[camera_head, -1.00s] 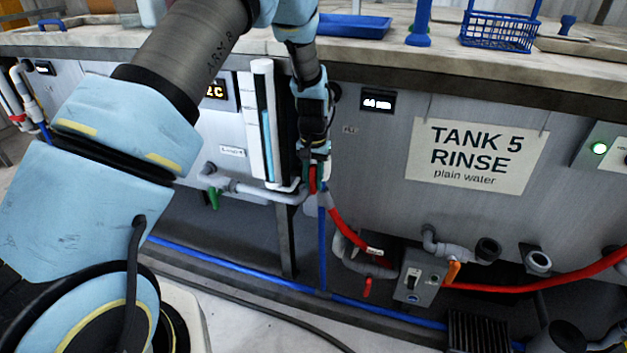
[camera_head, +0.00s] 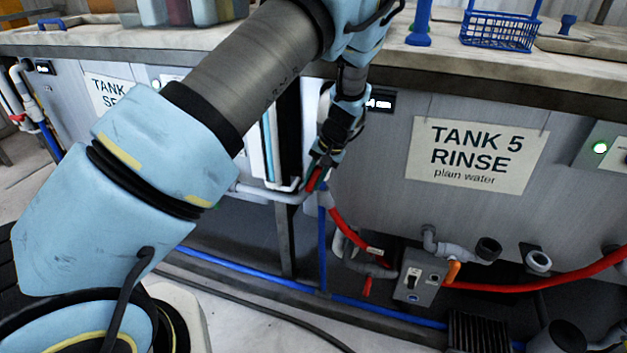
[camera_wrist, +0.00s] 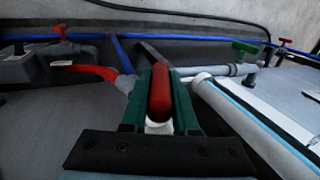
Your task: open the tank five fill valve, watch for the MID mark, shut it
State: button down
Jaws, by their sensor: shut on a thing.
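My gripper (camera_head: 316,174) is shut on a red valve handle (camera_wrist: 160,92), which sits between its green fingers in the wrist view. In the head view the red handle (camera_head: 314,180) leans, its upper end to the right, above the red hose. A sight tube (camera_head: 268,150) with a blue column stands just left of my gripper, partly hidden by my arm; it also shows in the wrist view (camera_wrist: 250,125). No MID mark can be read. The TANK 5 RINSE sign (camera_head: 475,153) hangs to the right.
A small display (camera_head: 381,101) is partly covered by my wrist. A grey switch box (camera_head: 418,277) and an orange-handled valve (camera_head: 453,271) sit low on the right. A red hose (camera_head: 345,228) and a blue pipe (camera_head: 322,250) run below my gripper. A green-handled valve (camera_wrist: 245,48) shows in the wrist view.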

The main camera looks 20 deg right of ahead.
jog(key=t+y+b, duration=0.1)
jog(key=t+y, duration=0.1)
jog(key=shift+d+f+t+y+b, duration=0.1)
jog(key=shift+f+t+y+b, duration=0.1)
jog(key=shift+t+y+b, duration=0.15)
jog(key=t+y+b, duration=0.2)
jog(key=b, duration=0.1)
jog(key=shift+t+y, duration=0.25)
jog(key=shift+y, duration=0.1)
jog(key=t+y+b, duration=0.3)
jog(key=b, duration=0.1)
jog(key=shift+y+b, duration=0.3)
jog(key=shift+b, duration=0.05)
jog(key=shift+r+t+y+b, duration=0.15)
jog(key=shift+t+y+b, duration=0.4)
jog(key=shift+b, duration=0.2)
jog(key=shift+r, duration=0.1)
jog(key=c, duration=0.7)
grip_release()
jog(key=b+v, duration=0.2)
jog(key=v, duration=0.8)
jog(key=shift+s+d, duration=0.15)
jog(key=shift+s, duration=0.1)
